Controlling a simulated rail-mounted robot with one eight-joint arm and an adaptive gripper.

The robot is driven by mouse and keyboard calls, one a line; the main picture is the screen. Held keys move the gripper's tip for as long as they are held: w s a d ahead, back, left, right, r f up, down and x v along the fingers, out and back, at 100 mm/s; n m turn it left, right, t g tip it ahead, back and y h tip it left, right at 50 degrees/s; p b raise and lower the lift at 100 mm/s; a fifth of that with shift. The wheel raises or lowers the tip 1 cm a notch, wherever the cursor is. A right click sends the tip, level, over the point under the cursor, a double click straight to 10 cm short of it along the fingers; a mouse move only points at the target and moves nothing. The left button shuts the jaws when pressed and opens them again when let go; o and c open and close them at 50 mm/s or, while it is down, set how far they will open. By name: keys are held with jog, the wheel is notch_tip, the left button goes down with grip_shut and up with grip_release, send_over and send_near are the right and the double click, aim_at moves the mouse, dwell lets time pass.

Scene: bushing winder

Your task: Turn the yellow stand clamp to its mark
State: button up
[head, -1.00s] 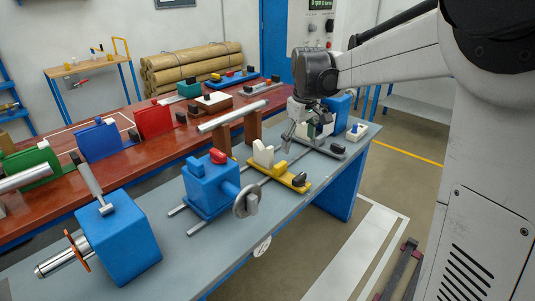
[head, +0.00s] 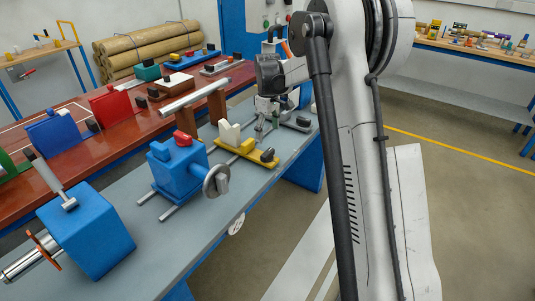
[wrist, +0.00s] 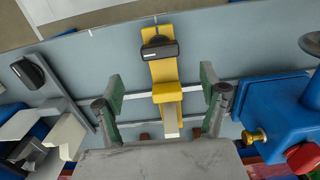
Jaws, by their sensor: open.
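The yellow stand (head: 246,149) sits across the rails on the grey-blue bench, with a pale block at its back end. Its black clamp (head: 268,156) is at the front end. In the wrist view the yellow stand (wrist: 163,72) runs up the middle, and the black clamp (wrist: 159,49) lies roughly crosswise near its far end. My gripper (head: 264,126) is close to the stand's back side. In the wrist view my gripper (wrist: 163,86) is open and empty, with one finger on each side of the stand, short of the clamp. I cannot make out the clamp's mark.
A blue unit with a handwheel (head: 215,181) stands beside the yellow stand; its blue body (wrist: 275,110) is at right in the wrist view. A grey stand with a black clamp (wrist: 28,72) is at left. A larger blue box (head: 90,232) stands at the bench's near end.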

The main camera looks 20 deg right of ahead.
aim_at(268, 152)
notch_tip(268, 152, down, 10)
jog(key=shift+f+b, duration=0.1)
jog(key=shift+b, duration=0.25)
jog(key=shift+c, duration=0.2)
jog(key=c, duration=1.1)
